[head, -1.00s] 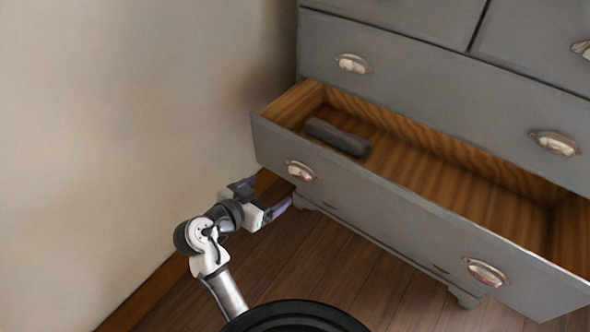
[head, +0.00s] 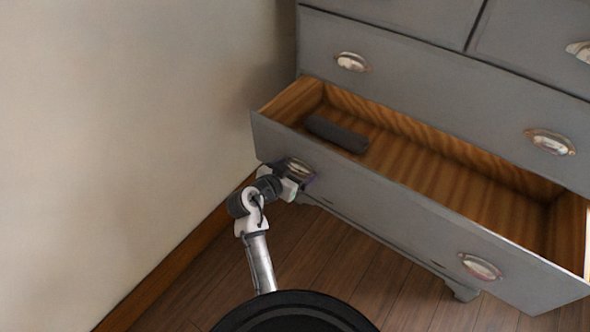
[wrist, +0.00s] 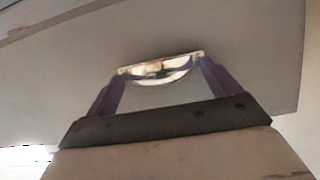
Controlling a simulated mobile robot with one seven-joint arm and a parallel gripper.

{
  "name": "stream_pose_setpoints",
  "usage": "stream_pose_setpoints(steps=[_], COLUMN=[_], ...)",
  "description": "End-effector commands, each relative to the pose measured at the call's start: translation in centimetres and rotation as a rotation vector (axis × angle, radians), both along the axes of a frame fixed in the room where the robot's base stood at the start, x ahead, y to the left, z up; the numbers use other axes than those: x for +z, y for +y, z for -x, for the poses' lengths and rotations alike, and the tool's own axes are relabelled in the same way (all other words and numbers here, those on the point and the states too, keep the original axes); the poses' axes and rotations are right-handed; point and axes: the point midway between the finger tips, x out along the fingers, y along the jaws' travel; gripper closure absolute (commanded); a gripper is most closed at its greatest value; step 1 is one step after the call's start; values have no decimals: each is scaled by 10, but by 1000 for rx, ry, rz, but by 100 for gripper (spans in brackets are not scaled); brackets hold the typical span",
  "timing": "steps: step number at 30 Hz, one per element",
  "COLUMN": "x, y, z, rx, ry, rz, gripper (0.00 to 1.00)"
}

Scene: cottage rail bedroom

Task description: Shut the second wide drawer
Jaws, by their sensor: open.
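The open wide drawer (head: 390,210) is the lowest one in view, pulled well out of the grey dresser. Its front carries a left cup handle (head: 299,167) and a right cup handle (head: 481,267). My gripper (head: 308,183) is at the drawer front by the left handle. In the wrist view my gripper (wrist: 160,80) is open, with one finger at each end of the left handle (wrist: 160,69). I cannot tell whether the fingers touch the drawer front.
A dark grey block (head: 336,134) lies inside the drawer at the left. A closed wide drawer (head: 430,90) with two cup handles is above. A beige wall (head: 130,130) stands close on the left. The wooden floor (head: 360,275) in front is clear.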

Motion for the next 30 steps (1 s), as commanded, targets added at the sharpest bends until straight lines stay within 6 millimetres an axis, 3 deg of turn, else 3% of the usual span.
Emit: stream_pose_setpoints(steps=[6, 18, 25, 30], x=[0, 0, 0, 0], y=[0, 0, -5, -19], z=[0, 0, -6, -26], rx=[0, 0, -1, -4], ry=[0, 0, -1, -3], rz=[0, 0, 0, 0], gripper=[12, 63, 63, 63])
